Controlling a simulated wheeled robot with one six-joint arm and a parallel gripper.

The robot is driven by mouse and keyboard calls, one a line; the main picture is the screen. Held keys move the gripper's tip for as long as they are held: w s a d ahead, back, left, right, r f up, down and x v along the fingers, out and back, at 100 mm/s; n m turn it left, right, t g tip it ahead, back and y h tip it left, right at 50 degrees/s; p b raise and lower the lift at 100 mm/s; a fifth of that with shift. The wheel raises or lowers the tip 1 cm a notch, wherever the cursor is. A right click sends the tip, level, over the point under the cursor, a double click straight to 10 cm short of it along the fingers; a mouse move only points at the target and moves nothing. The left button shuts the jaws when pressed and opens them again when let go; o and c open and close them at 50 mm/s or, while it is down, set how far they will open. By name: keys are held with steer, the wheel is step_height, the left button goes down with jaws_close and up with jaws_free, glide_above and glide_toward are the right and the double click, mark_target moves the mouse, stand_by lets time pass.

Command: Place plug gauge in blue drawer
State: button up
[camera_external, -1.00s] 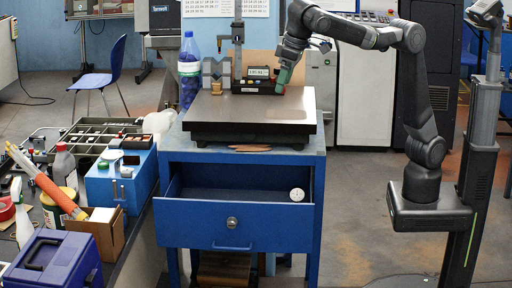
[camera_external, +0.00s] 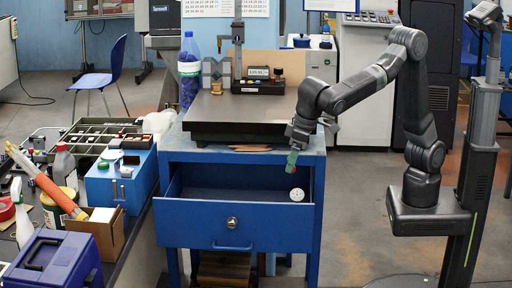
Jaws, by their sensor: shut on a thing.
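The plug gauge (camera_external: 291,158) shows as a small green piece with a reddish lower end. My gripper (camera_external: 296,147) is shut on it and points down, with the gauge hanging below the jaws. The upper part of the gauge is hidden by the jaws. The blue drawer (camera_external: 233,224) is pulled open under the bench top. In the picture, the gauge is over the right part of the drawer opening, apart from the drawer floor. A round white dial (camera_external: 297,195) lies in the drawer at the right, below the gauge.
A dark surface plate (camera_external: 245,128) lies on the blue bench, left of my gripper. A height gauge (camera_external: 237,60), a digital readout (camera_external: 259,73) and a blue bottle (camera_external: 189,70) stand at the back. The drawer's left and middle look empty.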

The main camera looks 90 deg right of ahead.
step_height(320, 180, down, 24)
steer(key=shift+r, duration=0.2)
steer(key=shift+f, duration=0.1)
steer(key=shift+f+b, duration=0.15)
steer(key=shift+b, duration=0.25)
steer(key=o, duration=0.9)
steer(key=shift+r, duration=0.2)
steer(key=shift+r+p, duration=0.2)
steer(key=shift+p, duration=0.15)
steer(key=v, duration=1.1)
steer(key=shift+s+r, duration=0.2)
steer(key=shift+r, duration=0.15)
